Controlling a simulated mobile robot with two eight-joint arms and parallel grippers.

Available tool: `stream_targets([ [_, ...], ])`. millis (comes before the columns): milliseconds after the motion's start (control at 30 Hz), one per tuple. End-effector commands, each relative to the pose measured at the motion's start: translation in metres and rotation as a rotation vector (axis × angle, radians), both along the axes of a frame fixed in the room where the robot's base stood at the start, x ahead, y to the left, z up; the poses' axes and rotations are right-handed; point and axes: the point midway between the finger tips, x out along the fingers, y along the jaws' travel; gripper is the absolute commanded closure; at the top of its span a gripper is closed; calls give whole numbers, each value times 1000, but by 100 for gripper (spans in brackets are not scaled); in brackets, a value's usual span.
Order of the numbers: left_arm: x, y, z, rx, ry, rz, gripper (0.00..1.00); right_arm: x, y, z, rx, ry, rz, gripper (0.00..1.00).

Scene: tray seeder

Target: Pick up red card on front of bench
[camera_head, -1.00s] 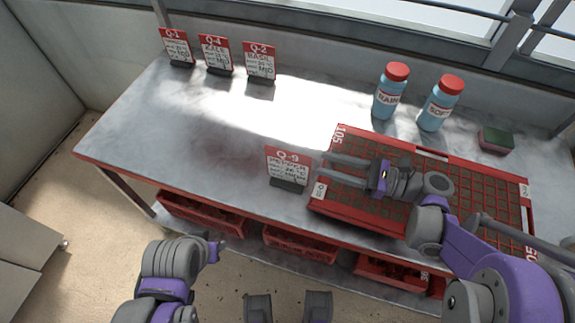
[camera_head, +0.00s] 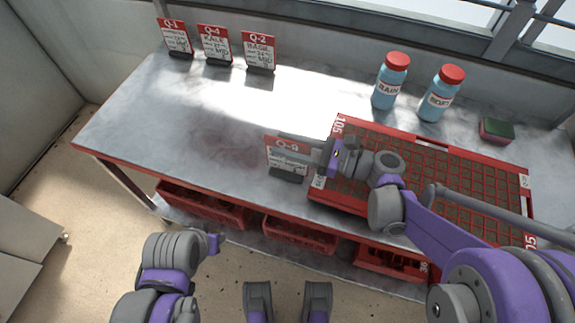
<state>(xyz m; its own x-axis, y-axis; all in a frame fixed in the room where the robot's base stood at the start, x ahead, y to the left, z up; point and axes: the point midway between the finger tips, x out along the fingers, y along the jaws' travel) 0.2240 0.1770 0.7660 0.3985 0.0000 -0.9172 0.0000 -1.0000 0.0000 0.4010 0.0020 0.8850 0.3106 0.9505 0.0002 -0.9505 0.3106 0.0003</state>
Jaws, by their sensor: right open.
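The red-topped card Q-9 (camera_head: 286,167) stands upright in a dark holder near the front edge of the bench (camera_head: 215,150), just left of the red seed tray. My right gripper (camera_head: 277,150) is open and reaches left over the tray's left end. Its fingers overlap the card in the picture and hide part of its face. Whether they touch the card I cannot tell. My left arm is at the lower left, and its gripper (camera_head: 214,243) is off the bench; its fingers do not show clearly.
The red seed tray (camera_head: 335,127) fills the right of the bench. Cards Q-1 (camera_head: 175,38), Q-4 (camera_head: 215,45) and Q-2 (camera_head: 259,53) stand at the back left. Two blue bottles (camera_head: 390,82) and a green sponge (camera_head: 496,130) stand behind. Red crates (camera_head: 205,205) sit below. The bench's left middle is clear.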

Motion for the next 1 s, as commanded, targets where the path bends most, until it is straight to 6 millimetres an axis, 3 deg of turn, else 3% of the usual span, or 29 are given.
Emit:
stream_targets([
  [67, 0, 0, 0, 0, 0, 0, 60, 0, 0, 0, 0, 0, 0, 59],
  [300, 0, 0, 0, 0, 0, 0, 60, 0, 0, 0, 0, 0, 0, 100],
  [1000, 0, 0, 0, 0, 0, 0, 60, 0, -1, 0, 0, 0, 0, 100],
])
